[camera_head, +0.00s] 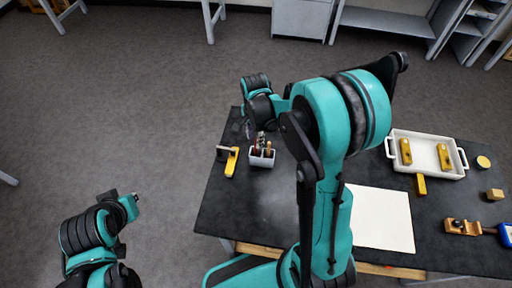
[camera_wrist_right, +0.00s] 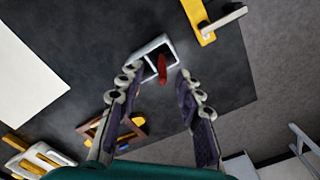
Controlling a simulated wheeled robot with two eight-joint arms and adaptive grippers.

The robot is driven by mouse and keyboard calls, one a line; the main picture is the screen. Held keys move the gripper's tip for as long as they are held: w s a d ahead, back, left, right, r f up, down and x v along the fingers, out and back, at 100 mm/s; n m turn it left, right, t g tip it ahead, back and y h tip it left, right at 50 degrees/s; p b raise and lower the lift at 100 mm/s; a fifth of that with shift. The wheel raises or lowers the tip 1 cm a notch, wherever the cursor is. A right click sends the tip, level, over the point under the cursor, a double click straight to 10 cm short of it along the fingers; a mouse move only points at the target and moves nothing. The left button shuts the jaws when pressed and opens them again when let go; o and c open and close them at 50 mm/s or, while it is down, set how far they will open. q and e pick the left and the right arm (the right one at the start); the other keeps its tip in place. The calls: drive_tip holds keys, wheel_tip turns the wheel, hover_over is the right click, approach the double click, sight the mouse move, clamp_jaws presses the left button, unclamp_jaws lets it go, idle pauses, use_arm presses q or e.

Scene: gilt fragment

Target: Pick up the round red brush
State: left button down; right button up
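The red brush (camera_wrist_right: 162,68) stands in a small white divided holder (camera_wrist_right: 146,51); only its red part shows clearly in the right wrist view. In the head view the holder (camera_head: 261,161) is near the table's left side with several thin handles in it, too small to tell apart. My right gripper (camera_wrist_right: 157,76) is open, its fingers on either side of the brush in the picture and apart from it. In the head view the right gripper (camera_head: 261,138) is just above the holder, partly hidden by my arm. My left gripper (camera_head: 130,204) is off the table at lower left; its fingers are unclear.
A yellow clamp-like tool (camera_head: 231,162) lies close left of the holder. A white paper sheet (camera_head: 380,218) lies at centre right. A white tray (camera_head: 398,138) with yellow blocks is farther right. A brown wooden frame (camera_wrist_right: 128,126) shows in the wrist view.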

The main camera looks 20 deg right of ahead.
drive_tip(key=f, duration=0.2)
drive_tip(key=b, duration=0.2)
hover_over(256, 156)
drive_tip(key=f, duration=0.6)
drive_tip(key=shift+w+d+f, duration=0.15)
drive_tip(key=shift+w+f, duration=0.05)
drive_tip(key=shift+w, duration=0.15)
clamp_jaws()
